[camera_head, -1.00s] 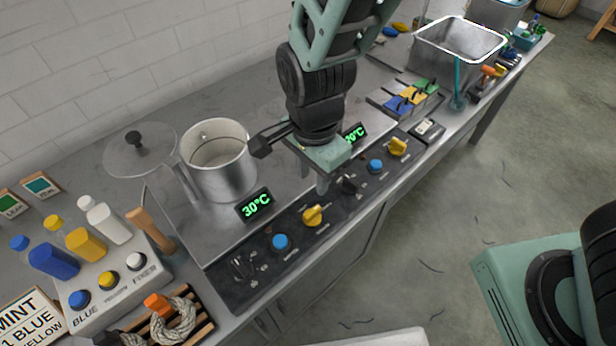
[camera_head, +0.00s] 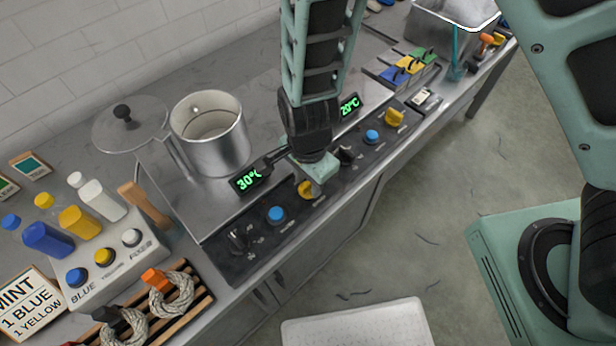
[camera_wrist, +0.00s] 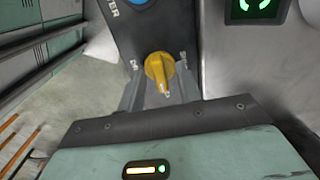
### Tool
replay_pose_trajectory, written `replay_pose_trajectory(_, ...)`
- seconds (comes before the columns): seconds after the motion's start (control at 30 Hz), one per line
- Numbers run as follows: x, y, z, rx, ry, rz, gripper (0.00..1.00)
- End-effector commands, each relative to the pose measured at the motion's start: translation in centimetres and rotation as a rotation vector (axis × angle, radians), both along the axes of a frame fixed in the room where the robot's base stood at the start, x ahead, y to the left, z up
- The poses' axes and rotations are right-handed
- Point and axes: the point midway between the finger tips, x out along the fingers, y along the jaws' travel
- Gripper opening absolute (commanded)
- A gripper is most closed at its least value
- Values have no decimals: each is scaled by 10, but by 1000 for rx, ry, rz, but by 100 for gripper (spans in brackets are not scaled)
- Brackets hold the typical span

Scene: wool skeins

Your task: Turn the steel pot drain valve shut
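The steel pot (camera_head: 212,136) stands open on the counter at the left. On the dark panel in front of it, a yellow turn handle (camera_head: 304,189), apparently its drain valve, is partly hidden by my gripper (camera_head: 316,184).
A blue button (camera_head: 276,214) and a black knob (camera_head: 237,240) lie left of the handle. A green 30°C display (camera_head: 249,179) is behind. Another black knob (camera_head: 346,154), blue button (camera_head: 372,136) and yellow handle (camera_head: 394,116) sit right.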

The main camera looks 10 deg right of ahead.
Motion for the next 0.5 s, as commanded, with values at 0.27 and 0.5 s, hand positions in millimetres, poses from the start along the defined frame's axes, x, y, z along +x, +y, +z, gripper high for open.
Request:
replay_pose_trajectory(0.27,0,0,0,0,0,0,0)
replay_pose_trajectory(0.5,0,0,1,0,0,23,0)
